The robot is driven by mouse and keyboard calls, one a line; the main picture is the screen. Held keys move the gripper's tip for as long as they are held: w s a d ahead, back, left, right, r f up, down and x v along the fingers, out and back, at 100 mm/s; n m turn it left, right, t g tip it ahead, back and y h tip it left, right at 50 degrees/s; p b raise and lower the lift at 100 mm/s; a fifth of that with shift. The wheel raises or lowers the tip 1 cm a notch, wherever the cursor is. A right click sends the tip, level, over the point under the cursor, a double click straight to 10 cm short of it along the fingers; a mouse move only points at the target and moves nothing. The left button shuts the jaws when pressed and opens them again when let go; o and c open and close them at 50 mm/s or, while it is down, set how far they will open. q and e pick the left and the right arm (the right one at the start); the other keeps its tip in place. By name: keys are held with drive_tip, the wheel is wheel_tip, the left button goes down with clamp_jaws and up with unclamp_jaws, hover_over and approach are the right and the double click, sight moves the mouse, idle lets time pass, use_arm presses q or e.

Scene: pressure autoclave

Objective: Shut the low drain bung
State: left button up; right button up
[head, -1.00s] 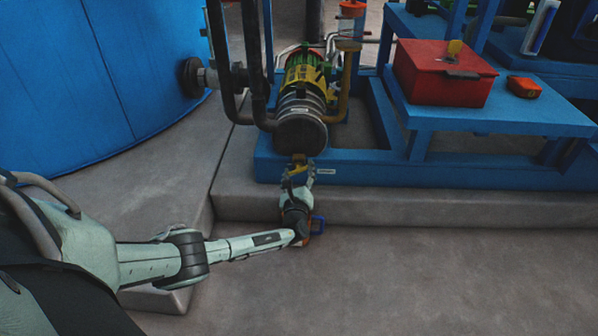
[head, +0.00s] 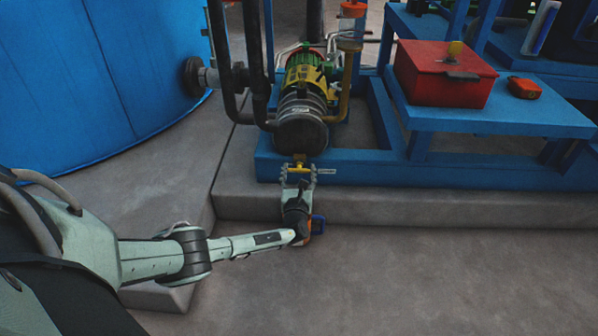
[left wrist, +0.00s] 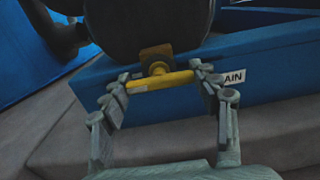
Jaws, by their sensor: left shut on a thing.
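The drain bung is a brass fitting with a yellow cross handle (left wrist: 160,80) below the round end of the pump (head: 300,132). In the left wrist view the handle lies crosswise, with a label ending in "AIN" (left wrist: 232,77) to its right. My left gripper (head: 299,172) is at the handle, with its fingers (left wrist: 160,82) at the handle's two ends, shut on it. The handle also shows small and yellow in the head view (head: 300,167). My right gripper is not in view.
A blue frame (head: 400,166) stands on a concrete plinth (head: 400,207) around the pump. A red box (head: 443,80) and a small orange device (head: 524,87) sit on the blue bench to the right. A large blue tank (head: 90,80) is at the left. The floor in front is clear.

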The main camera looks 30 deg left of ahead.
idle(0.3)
use_arm(q)
drive_tip(key=o, duration=1.2)
drive_tip(key=v, duration=1.2)
